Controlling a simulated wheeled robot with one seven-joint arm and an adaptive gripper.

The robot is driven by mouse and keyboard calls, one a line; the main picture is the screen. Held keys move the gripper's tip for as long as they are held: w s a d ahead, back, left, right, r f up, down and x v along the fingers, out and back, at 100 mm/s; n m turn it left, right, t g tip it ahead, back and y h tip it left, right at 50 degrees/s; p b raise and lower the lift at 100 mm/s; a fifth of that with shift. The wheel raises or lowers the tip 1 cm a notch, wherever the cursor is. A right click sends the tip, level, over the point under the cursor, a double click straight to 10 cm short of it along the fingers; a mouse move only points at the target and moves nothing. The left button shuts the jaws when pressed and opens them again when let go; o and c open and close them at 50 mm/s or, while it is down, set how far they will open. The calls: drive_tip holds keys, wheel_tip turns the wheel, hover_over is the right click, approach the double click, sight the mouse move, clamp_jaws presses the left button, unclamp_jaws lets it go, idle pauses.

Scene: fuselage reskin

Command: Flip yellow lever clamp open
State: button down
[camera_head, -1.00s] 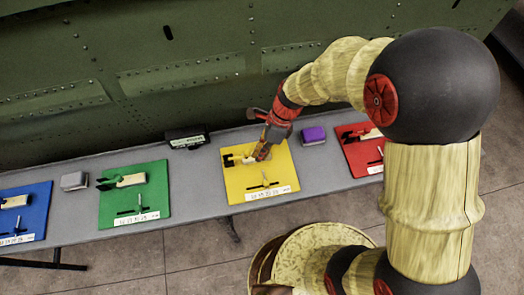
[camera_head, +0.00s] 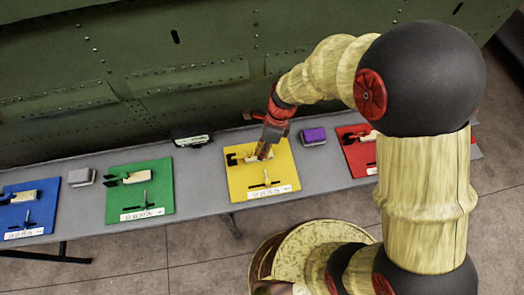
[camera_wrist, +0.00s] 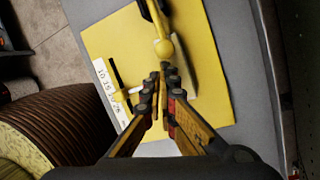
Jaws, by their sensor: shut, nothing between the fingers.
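The yellow board (camera_head: 280,172) lies on the grey table and carries the yellow lever clamp (camera_head: 247,158), which has black parts at its left end. My gripper (camera_head: 264,155) is over the clamp, near its right part, and hides some of it. I cannot tell whether the fingertips touch the clamp.
A small upright latch on a slotted plate (camera_head: 265,182) sits at the board's front. A purple block (camera_head: 314,136) and a red board (camera_head: 354,160) are to the right. A black box (camera_head: 190,137), green board (camera_head: 140,200) and blue board (camera_head: 28,212) are to the left.

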drive_tip(key=shift+a+r+p, duration=0.1)
drive_tip(key=shift+r+p, duration=0.3)
drive_tip(key=shift+p, duration=0.4)
